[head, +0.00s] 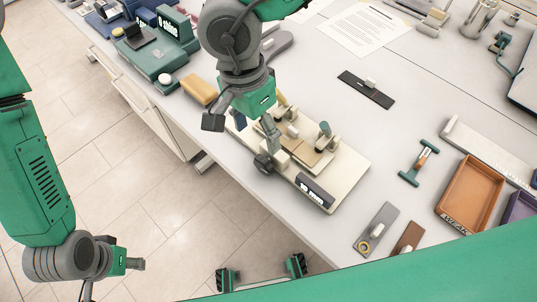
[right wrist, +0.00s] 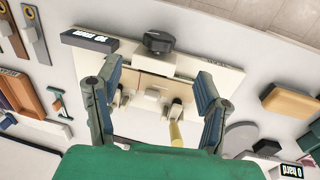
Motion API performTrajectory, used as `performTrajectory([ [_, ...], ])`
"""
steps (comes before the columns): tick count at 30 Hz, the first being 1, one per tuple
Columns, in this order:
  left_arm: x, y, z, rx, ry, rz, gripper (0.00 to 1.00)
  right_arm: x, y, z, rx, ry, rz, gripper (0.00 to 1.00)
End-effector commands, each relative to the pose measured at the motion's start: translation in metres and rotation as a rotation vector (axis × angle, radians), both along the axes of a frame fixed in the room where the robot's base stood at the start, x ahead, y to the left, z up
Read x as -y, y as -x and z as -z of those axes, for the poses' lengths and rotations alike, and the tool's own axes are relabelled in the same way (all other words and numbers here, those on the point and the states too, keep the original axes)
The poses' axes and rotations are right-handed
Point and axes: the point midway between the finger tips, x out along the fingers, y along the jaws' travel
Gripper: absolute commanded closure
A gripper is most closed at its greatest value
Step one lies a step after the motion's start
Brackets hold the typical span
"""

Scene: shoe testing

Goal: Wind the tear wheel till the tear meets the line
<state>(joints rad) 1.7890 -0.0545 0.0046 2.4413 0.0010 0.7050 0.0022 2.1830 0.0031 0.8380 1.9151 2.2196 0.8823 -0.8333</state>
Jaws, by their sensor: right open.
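The tear tester is a cream base (head: 345,172) with clamps and a tan test piece (head: 304,152). Its dark wheel (head: 263,164) sticks out at the front-left side, and also shows at the top of the right wrist view (right wrist: 158,41). A dark display (head: 315,191) sits at one end; its digits are too small to read surely. My right gripper (head: 242,132) is open above the tester, its fingers (right wrist: 156,80) spread either side of the clamps, with nothing between them. The tear and the line cannot be made out. My left gripper (head: 128,262) hangs away from the table, over the floor.
A tan block (head: 199,91) and a green device (head: 150,55) stand left of the tester. To its right lie a dark strip (head: 366,90), a green-ended tool (head: 418,163), an orange tray (head: 470,197) and a grey strip (head: 376,228). The table edge runs close by.

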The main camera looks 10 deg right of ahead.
Motion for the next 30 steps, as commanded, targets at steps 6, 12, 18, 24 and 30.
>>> performTrajectory([
  [6,0.0,0.0,0.002,0.0,0.0,-0.001,0.64,0.01,0.004,0.05,-0.002,-0.001,-0.001,0.38],
  [12,0.0,0.0,0.002,0.001,0.0,0.0,0.64,0.015,0.008,0.084,-0.001,-0.005,0.0,0.38],
  [18,0.0,0.0,0.003,0.001,0.0,0.0,0.64,0.014,0.009,0.101,0.0,-0.005,0.001,0.38],
  [24,0.0,0.0,0.003,0.001,0.0,0.0,0.64,0.013,0.009,0.103,0.001,-0.004,0.0,0.38],
  [30,0.0,0.0,0.003,0.001,0.0,0.0,0.64,0.013,0.01,0.103,0.0,-0.005,0.001,0.66],
])
